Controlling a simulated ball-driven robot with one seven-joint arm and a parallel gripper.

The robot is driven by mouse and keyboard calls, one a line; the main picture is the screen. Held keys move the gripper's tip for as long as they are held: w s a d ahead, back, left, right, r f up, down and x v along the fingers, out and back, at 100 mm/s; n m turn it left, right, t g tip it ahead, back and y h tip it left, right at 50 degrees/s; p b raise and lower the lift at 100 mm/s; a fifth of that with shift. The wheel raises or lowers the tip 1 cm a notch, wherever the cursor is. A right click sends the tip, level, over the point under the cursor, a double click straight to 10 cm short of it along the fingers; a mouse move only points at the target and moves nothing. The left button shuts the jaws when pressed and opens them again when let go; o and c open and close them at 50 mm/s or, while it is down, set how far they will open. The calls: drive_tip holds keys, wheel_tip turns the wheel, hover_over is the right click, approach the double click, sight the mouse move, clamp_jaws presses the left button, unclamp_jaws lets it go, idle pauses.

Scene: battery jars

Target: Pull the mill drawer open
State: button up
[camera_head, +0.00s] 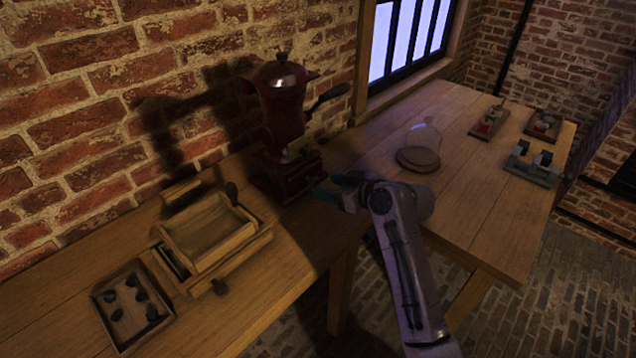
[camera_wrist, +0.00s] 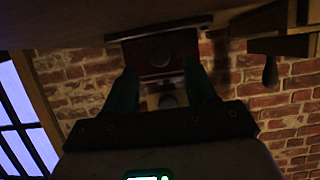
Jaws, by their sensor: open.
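The dark red mill (camera_head: 285,100) stands upright against the brick wall in the head view, with a crank handle at its right. Its square base holds the drawer (camera_head: 306,179), which looks shut, though the shadow makes this hard to judge. My gripper (camera_head: 326,191) is at the right front of the base. Its green fingers are apart and empty in the wrist view (camera_wrist: 162,75), one on either side of the knob's line. I cannot tell whether they touch anything.
A wooden frame box (camera_head: 205,235) and a tray with dark pieces (camera_head: 130,305) lie left of the mill. A glass dome on a round base (camera_head: 418,158) and several small devices (camera_head: 532,165) stand right. The table's front edge runs below my gripper.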

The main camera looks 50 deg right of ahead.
sight(317, 184)
drive_tip(key=shift+x, duration=2.15)
drive_tip(key=shift+s, duration=0.1)
clamp_jaws()
drive_tip(key=shift+s, duration=0.1)
